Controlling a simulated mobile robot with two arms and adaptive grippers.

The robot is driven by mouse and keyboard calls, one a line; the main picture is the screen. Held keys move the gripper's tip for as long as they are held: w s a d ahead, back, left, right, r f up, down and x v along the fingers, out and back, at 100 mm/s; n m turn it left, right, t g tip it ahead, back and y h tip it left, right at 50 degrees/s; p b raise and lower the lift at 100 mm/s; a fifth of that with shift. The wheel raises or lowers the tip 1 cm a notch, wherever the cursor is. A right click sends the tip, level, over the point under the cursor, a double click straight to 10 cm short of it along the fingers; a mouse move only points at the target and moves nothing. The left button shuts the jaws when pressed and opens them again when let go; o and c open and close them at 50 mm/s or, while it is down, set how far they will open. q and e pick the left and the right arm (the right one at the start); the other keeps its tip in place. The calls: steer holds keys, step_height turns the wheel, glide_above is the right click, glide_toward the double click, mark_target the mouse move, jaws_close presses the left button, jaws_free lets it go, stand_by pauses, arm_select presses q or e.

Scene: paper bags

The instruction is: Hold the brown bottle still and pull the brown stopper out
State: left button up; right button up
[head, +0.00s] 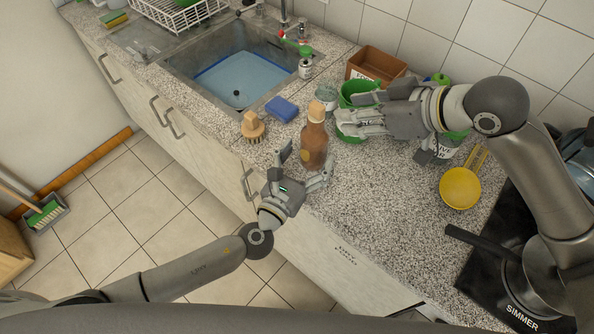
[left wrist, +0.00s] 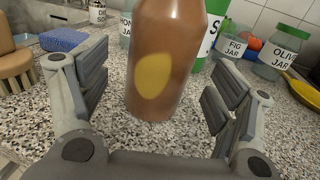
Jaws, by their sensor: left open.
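The brown bottle (head: 313,150) stands upright on the granite counter near its front edge, with the brown stopper (head: 316,112) in its top. In the left wrist view the bottle (left wrist: 160,50) shows a yellow oval label, and its top is out of frame. My left gripper (head: 306,166) is open, with its fingers on either side of the bottle's lower body. The left wrist view shows its fingers (left wrist: 159,95) apart from the bottle, with gaps on both sides. My right gripper (head: 345,123) is right of the stopper, pointing left towards it; its finger opening is unclear.
A wooden brush (head: 253,128) and blue sponge (head: 282,109) lie left of the bottle. A green container (head: 358,90), a cardboard box (head: 376,64) and jars (left wrist: 283,50) stand behind and right. A yellow pan (head: 460,188) and stove lie further right.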

mark_target(308, 157)
arm_select(q)
steer(key=shift+x, duration=1.75)
